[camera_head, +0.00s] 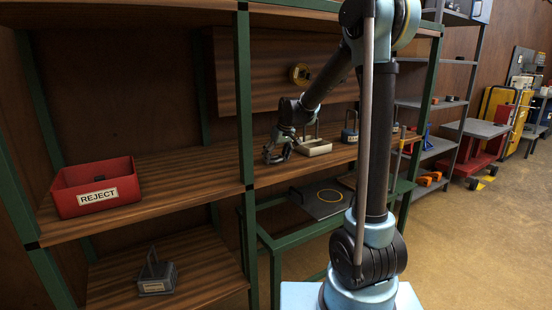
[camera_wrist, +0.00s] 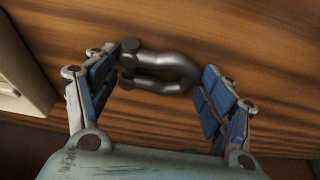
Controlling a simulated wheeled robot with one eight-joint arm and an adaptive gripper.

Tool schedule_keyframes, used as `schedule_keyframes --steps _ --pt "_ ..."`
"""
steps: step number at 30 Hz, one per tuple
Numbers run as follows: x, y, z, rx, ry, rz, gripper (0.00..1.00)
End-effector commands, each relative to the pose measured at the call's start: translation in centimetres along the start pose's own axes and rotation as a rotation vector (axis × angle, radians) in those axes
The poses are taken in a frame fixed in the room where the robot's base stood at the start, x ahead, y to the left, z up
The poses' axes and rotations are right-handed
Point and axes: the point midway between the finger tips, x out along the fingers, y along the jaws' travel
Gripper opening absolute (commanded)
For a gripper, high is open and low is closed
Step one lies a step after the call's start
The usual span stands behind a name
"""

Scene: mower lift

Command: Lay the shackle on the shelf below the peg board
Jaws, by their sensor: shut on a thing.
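The dark grey metal shackle (camera_wrist: 172,62) shows in the wrist view between the two fingers of my gripper (camera_wrist: 163,72). The left finger meets its pin end; the right finger is by its rounded bow. Wood grain fills the view behind it; I cannot tell whether the shackle touches the wood. In the head view my gripper (camera_head: 277,153) is low over the wooden shelf (camera_head: 190,165), just right of a green post. The shackle is too small to make out there. The brown peg board (camera_head: 262,95) stands behind, with a yellow ring on it.
A pale tray (camera_head: 316,148) sits close right of my gripper; its edge shows at left in the wrist view (camera_wrist: 22,80). A blue-grey shackle-like item (camera_head: 349,135) stands farther right. A red REJECT bin (camera_head: 97,188) is at left. Shelf between bin and post is bare.

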Motion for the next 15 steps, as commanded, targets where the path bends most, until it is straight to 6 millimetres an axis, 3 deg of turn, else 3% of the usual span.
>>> schedule_keyframes --steps 5,6,8,15 --pt "0.06 0.00 0.01 0.000 0.000 0.000 0.42" --pt "0.10 0.00 0.02 0.000 0.000 0.000 0.79" --pt "0.08 0.00 0.01 0.000 0.000 0.000 0.93" --pt "0.07 -0.01 0.01 0.000 0.000 0.000 0.95"
